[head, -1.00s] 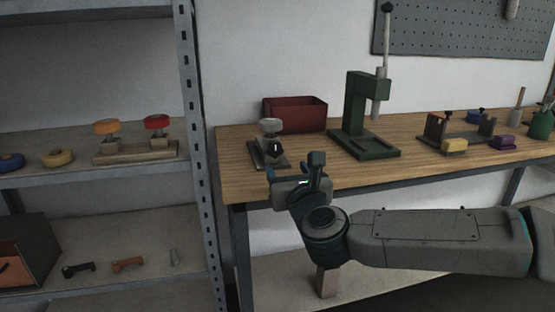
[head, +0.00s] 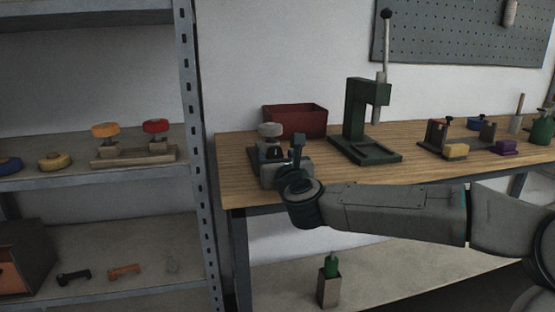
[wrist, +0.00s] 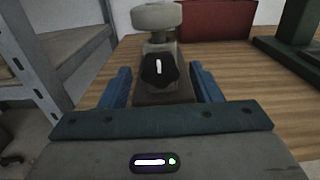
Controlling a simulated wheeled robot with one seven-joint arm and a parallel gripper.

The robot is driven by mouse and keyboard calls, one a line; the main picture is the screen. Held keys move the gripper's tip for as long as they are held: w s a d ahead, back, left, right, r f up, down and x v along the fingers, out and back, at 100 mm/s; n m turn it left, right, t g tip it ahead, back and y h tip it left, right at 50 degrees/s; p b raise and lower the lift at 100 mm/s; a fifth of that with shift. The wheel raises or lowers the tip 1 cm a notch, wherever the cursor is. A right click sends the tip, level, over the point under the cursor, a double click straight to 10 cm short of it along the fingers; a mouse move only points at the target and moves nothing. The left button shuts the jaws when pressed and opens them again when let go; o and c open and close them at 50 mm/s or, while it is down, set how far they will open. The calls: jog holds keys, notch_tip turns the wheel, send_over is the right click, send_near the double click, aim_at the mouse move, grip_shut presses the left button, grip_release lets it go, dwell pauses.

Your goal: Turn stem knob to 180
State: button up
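The stem knob is a black knob with a white pointer mark, on the front of a grey fixture with a pale round top. In the wrist view the knob (wrist: 158,70) is straight ahead, its white mark standing about upright. The pale round top (wrist: 157,16) shows above it; it also shows in the head view (head: 270,130). My gripper (wrist: 160,88) is open, its blue fingers to the left and right of the knob with gaps on both sides. In the head view my gripper (head: 283,160) is right in front of the fixture and hides much of it.
A red bin (head: 296,120) stands behind the fixture. A green press (head: 362,125) stands to its right on the wooden bench (head: 235,180). A metal shelf upright (head: 193,150) is close on the left. Small blocks and holders lie at the bench's right.

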jog(key=c, duration=0.8)
